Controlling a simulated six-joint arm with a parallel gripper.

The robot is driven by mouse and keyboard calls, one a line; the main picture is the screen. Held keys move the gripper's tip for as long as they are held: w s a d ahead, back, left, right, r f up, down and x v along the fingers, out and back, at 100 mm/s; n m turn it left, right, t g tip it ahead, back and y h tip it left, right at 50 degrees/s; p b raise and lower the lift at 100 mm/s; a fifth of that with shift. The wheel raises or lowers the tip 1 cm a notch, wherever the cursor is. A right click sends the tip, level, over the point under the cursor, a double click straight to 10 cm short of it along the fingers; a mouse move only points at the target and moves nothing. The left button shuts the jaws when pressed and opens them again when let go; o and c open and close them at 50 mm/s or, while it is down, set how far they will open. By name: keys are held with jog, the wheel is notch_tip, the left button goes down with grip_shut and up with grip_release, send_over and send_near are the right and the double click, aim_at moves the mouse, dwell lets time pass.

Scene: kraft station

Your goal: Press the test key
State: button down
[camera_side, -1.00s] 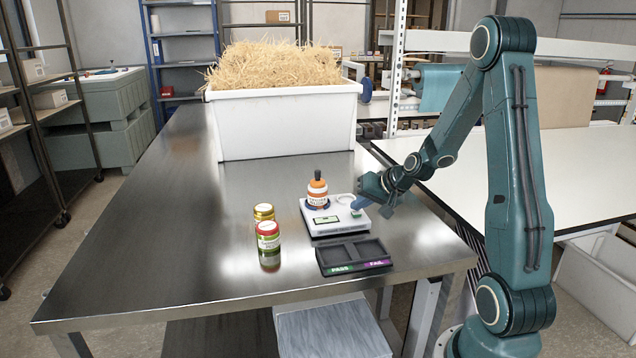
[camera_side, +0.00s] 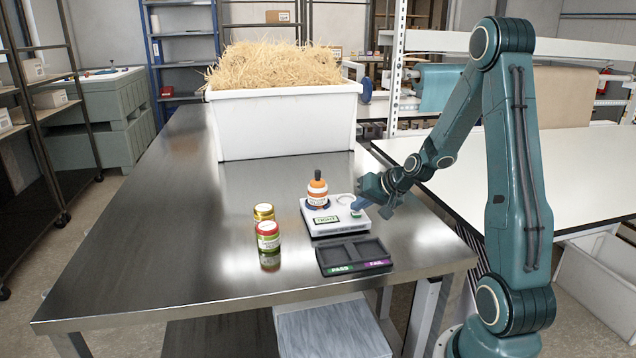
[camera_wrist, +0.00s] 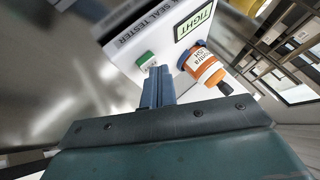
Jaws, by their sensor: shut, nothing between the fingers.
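A white seal tester (camera_side: 328,227) stands on the steel table, and it fills the upper middle of the wrist view (camera_wrist: 120,50). Its display (camera_wrist: 195,25) reads TIGHT. Its green key (camera_wrist: 146,59) is at the near corner, partly hidden by my fingers. I cannot tell whether the tips touch the key.
A dark tray (camera_side: 352,254) with PASS and FAIL compartments lies empty in front of the tester. Two jars, one gold-lidded (camera_side: 263,213) and one red-lidded (camera_side: 268,236), stand to the left. A white bin of straw (camera_side: 285,126) stands behind. The table's left side is clear.

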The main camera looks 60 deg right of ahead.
aim_at(358, 219)
jog(key=shift+r, duration=0.75)
jog(key=shift+r, duration=0.1)
jog(key=shift+r, duration=2.4)
jog(key=s+a+r+n+g+y, duration=0.1)
jog(key=s+a+r+n, duration=0.15)
jog(key=a, duration=0.55)
jog(key=s+a+r+n+g, duration=0.1)
jog(key=a+r+n, duration=0.25)
jog(key=a, duration=0.45)
jog(key=s+a+r+n, duration=0.1)
jog(key=s+a+n, duration=0.1)
jog(key=s+a, duration=0.3)
jog(key=s+a+r+n+g, duration=0.1)
jog(key=s+a, duration=0.4)
jog(key=s, duration=0.5)
jog(key=shift+r+n, duration=0.35)
jog(key=shift+n, duration=0.55)
